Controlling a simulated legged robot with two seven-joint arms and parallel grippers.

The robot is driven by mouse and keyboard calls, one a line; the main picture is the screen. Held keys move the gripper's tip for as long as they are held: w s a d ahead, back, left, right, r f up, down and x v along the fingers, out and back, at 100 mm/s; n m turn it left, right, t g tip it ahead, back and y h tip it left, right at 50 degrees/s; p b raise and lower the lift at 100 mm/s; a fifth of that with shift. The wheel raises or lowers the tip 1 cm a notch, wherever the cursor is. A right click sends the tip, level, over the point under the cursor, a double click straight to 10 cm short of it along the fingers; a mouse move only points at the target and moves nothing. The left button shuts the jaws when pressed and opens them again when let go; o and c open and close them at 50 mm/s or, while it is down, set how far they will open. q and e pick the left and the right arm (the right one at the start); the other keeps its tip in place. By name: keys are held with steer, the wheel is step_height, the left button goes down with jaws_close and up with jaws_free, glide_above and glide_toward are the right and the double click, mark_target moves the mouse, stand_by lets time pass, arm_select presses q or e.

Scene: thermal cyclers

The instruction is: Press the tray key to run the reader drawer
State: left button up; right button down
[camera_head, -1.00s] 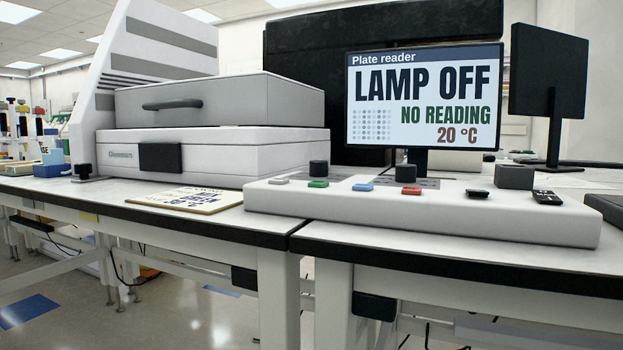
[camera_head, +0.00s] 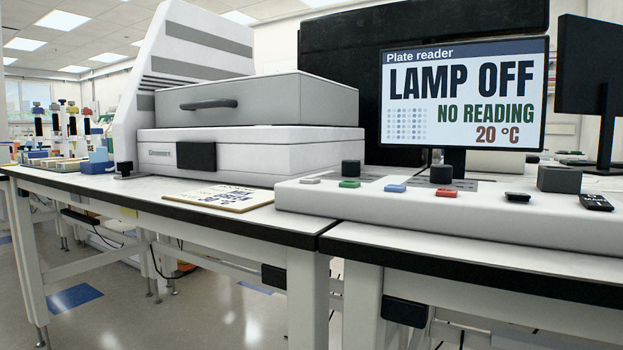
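The plate reader (camera_head: 255,148) is a grey and white machine on the left bench, with a dark handle (camera_head: 209,105) on its upper box and a dark square block on its lower front. Its drawer does not show as extended. A white control panel (camera_head: 430,213) on the right bench carries a grey key (camera_head: 310,181), a green key (camera_head: 350,184), a blue key (camera_head: 395,188), a red key (camera_head: 447,193) and a black key (camera_head: 517,197). Key labels are too small to read. The screen (camera_head: 462,95) says "LAMP OFF", "NO READING", "20 °C". Neither gripper is in view.
A printed card (camera_head: 222,197) lies on the bench before the reader. A second monitor (camera_head: 590,66) is at right. Racks and bottles (camera_head: 62,135) stand at far left. Floor at left is open.

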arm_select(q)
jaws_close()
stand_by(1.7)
